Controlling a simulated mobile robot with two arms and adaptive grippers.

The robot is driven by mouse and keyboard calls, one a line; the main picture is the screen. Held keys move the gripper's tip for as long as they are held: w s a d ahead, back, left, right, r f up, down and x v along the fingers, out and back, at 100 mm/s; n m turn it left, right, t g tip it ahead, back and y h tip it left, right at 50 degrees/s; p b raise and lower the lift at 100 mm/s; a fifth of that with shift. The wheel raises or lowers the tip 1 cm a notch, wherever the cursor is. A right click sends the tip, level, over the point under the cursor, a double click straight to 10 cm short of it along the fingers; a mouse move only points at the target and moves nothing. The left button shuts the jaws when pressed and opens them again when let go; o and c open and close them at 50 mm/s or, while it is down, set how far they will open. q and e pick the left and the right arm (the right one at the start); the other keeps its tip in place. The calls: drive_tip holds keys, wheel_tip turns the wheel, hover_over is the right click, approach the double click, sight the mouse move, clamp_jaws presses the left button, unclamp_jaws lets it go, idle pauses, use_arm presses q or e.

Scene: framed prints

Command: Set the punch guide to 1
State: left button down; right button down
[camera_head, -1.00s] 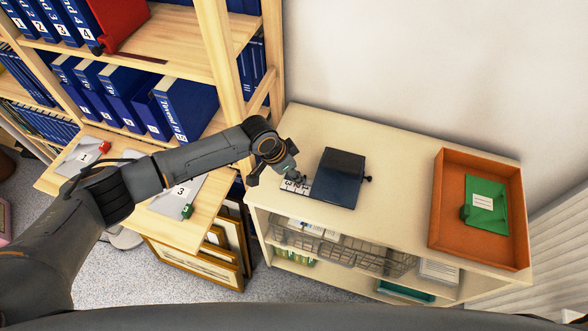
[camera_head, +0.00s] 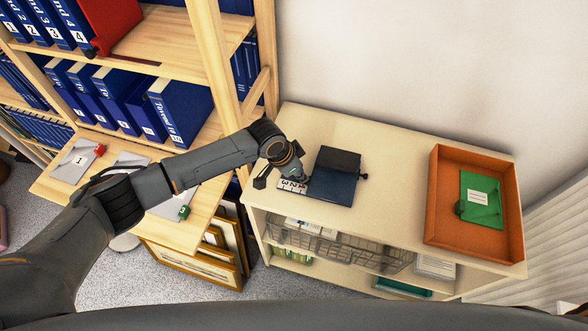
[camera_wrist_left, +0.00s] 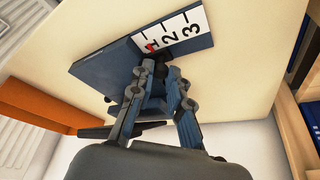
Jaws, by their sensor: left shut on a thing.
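The punch (camera_head: 333,180) is a dark blue-black device on the cream cabinet top. A white scale with 1, 2 and 3 (camera_head: 292,186) sticks out at its left side. The scale also shows in the left wrist view (camera_wrist_left: 172,35), where a red mark lies at the 1. My left gripper (camera_head: 303,178) is at the scale, close to the punch body. In the left wrist view its fingers (camera_wrist_left: 160,70) are shut on a small dark guide piece beside the 1, mostly hidden between the fingertips. My right gripper is not in view.
An orange tray (camera_head: 431,205) with a green object (camera_head: 480,198) stands at the right of the cabinet top (camera_head: 395,160). A wooden shelf with blue binders (camera_head: 182,110) rises at the left. Wire baskets sit below the top. Bare cabinet top lies between punch and tray.

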use_arm(q)
drive_tip(key=shift+d, duration=0.15)
drive_tip(key=c, duration=1.3)
unclamp_jaws()
drive_tip(key=shift+o, duration=0.2)
drive_tip(key=shift+s+a+r, duration=0.1)
drive_tip(key=shift+a+r, duration=0.15)
drive_tip(key=shift+r, duration=0.25)
drive_tip(key=v, duration=1.1)
drive_tip(key=shift+s+f, duration=0.1)
